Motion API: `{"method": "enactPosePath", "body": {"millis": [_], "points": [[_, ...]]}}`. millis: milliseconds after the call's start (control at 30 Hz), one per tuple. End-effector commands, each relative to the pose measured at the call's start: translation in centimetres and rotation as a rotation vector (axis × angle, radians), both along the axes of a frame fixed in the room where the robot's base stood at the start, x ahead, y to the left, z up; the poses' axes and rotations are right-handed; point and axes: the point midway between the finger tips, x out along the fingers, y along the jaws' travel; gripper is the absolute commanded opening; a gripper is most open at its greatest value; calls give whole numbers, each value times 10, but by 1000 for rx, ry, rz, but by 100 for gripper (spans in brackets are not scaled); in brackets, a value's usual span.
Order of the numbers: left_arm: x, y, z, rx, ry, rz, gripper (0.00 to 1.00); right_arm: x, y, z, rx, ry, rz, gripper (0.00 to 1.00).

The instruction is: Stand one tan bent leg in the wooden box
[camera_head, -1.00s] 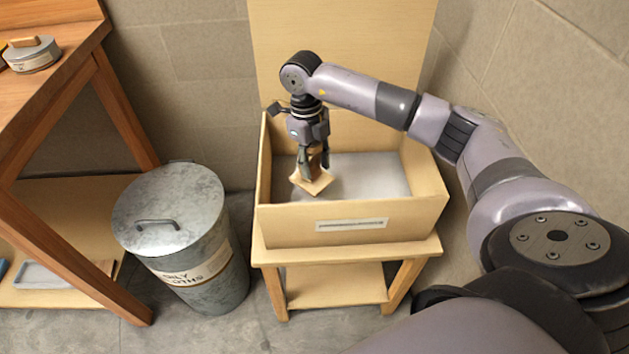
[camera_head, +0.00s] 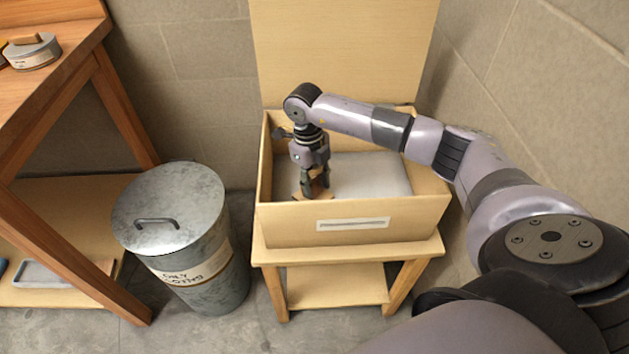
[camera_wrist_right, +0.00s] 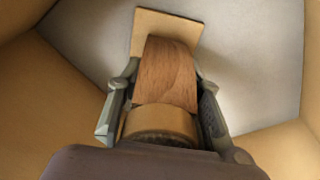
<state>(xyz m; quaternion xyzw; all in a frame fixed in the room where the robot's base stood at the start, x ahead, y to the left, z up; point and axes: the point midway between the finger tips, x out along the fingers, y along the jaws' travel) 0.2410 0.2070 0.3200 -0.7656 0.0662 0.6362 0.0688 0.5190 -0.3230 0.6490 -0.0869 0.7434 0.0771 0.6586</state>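The wooden box (camera_head: 275,222) stands open on a small wooden stand, with a pale grey floor inside. My right gripper (camera_head: 316,190) is down inside the box at its left part, near the front wall. It is shut on the tan bent leg (camera_head: 318,194), whose lower part is partly hidden by the front wall. In the right wrist view the leg (camera_wrist_right: 166,75) shows a curved brown wood face between the two fingers, with a flat tan square end (camera_wrist_right: 150,22) beyond it over the grey floor. I cannot tell whether it touches the floor. My left gripper is not in view.
A grey metal bin (camera_head: 175,215) with a lid stands left of the box. The box's right part (camera_head: 375,172) looks empty.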

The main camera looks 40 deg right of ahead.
Motion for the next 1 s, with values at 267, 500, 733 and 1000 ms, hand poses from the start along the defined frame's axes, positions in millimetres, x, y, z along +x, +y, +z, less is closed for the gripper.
{"method": "enactPosePath", "body": {"millis": [267,500,733,1000], "points": [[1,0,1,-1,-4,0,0,0,0,0,0,0,-1,53],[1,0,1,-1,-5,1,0,0,0,0,0,0,-1,53],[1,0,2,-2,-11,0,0,2,0,14,1,-4,0,53],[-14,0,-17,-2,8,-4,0,9,1,72,-1,-5,-1,53]]}}
